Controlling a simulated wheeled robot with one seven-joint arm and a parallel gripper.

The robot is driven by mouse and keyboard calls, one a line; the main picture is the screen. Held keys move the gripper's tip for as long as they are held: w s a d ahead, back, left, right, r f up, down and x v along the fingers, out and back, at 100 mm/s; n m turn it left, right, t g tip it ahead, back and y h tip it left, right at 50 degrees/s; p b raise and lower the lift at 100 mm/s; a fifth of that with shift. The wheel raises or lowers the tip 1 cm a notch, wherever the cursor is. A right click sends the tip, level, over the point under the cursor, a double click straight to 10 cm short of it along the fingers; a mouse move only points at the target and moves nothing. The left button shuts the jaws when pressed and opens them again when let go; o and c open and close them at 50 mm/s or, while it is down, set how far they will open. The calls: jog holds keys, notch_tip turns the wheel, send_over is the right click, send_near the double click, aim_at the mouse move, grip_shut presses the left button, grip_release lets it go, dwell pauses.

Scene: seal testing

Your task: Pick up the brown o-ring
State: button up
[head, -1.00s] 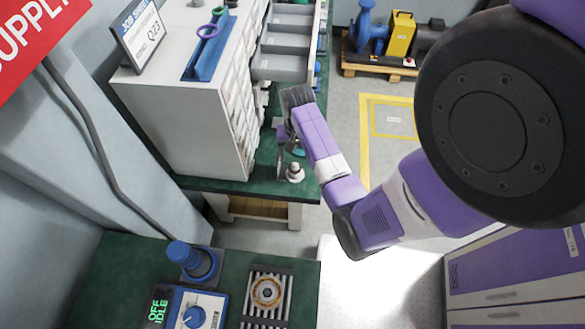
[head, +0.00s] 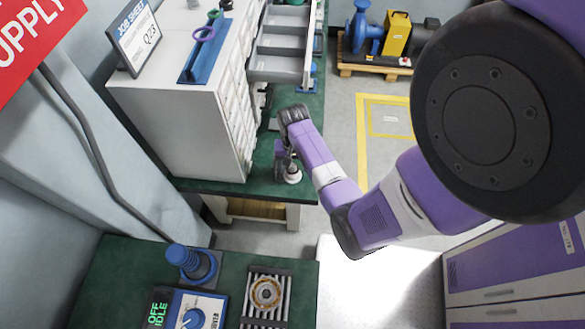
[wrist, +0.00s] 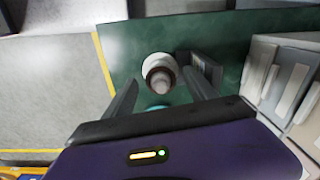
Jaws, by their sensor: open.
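A small white stand (head: 293,176) with a rounded knob is on the green bench below the cabinet. In the wrist view the stand (wrist: 152,62) shows a dark brownish band around its pinkish-grey knob; I cannot tell for sure whether this band is the brown o-ring. My gripper (head: 286,163) is right at the stand, pointing down. In the wrist view its fingers (wrist: 163,82) are apart, one on each side of the knob, with nothing gripped. A tan-brown ring-shaped part (head: 254,293) lies on a slotted plate on the near bench.
A white drawer cabinet (head: 165,120) stands close left of my gripper, with an open grey drawer (head: 282,67) behind. On it, a blue rack (head: 207,52) holds purple and green rings. The near bench has a blue tester (head: 190,308) and blue post (head: 192,263).

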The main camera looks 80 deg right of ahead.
jog(key=shift+f, duration=0.2)
dwell(0.3)
grip_shut()
